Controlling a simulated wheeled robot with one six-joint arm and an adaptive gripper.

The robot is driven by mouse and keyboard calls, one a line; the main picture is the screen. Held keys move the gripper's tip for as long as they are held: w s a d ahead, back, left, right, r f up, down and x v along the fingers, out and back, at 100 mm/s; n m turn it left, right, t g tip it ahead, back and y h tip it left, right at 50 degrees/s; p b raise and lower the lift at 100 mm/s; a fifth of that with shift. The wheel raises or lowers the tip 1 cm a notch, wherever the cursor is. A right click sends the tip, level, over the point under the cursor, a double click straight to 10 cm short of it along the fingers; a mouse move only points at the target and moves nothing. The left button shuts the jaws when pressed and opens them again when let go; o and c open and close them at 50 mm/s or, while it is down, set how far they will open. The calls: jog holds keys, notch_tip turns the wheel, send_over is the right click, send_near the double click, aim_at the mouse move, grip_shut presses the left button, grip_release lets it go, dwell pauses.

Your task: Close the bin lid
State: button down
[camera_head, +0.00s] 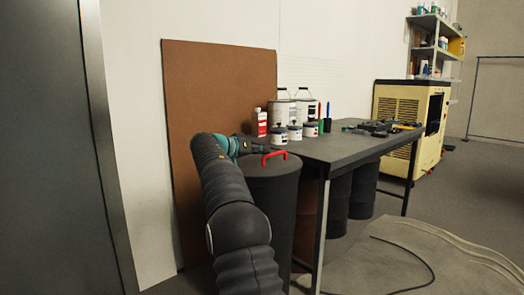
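A dark grey cylindrical bin (275,215) stands left of the workbench in the head view. Its dark lid (272,168) lies over the top and looks roughly level; I cannot tell whether it is fully seated. A red handle (276,155) stands up from the lid. My gripper (268,148) is at the end of my dark arm, just behind and left of the red handle. It is small and dark here, so I cannot tell whether its fingers are open or shut, or whether they touch the handle. My arm hides the bin's left side.
A dark workbench (350,146) stands right of the bin, with paint cans (283,110) and tools (380,127) on it. A brown board (205,95) leans on the wall behind. A cable (410,262) lies on the mat in front.

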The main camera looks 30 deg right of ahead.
jog(key=shift+d+f, duration=0.15)
jog(key=shift+f, duration=0.3)
notch_tip(320, 180, up, 5)
jog(key=p, duration=0.5)
jog(key=s+a+r+n+t+y, duration=0.1)
jog(key=s+a+r+n+y, duration=0.15)
jog(key=a, duration=0.45)
jog(key=s+a+r+n+t+y, duration=0.1)
jog(key=s+a, duration=0.3)
jog(key=a, duration=0.3)
jog(key=s+a+f+n+t+y+p, duration=0.1)
jog(key=s+a+f+n+y, duration=0.2)
jog(key=s, duration=0.9)
jog(key=s+a+f+n+t+y+p, duration=0.1)
jog(key=s+a+f+n+y+p, duration=0.1)
jog(key=s+a+f+y, duration=0.3)
jog(key=s+a+f+n+y+p, duration=0.1)
jog(key=s+a+f+n+y, duration=0.3)
jog(key=s+a+f, duration=0.6)
jog(key=s+a, duration=0.5)
jog(key=s, duration=0.4)
jog(key=shift+s+a+f+t, duration=0.15)
jog(key=shift+s+a+t, duration=0.1)
jog(key=shift+a+t, duration=0.15)
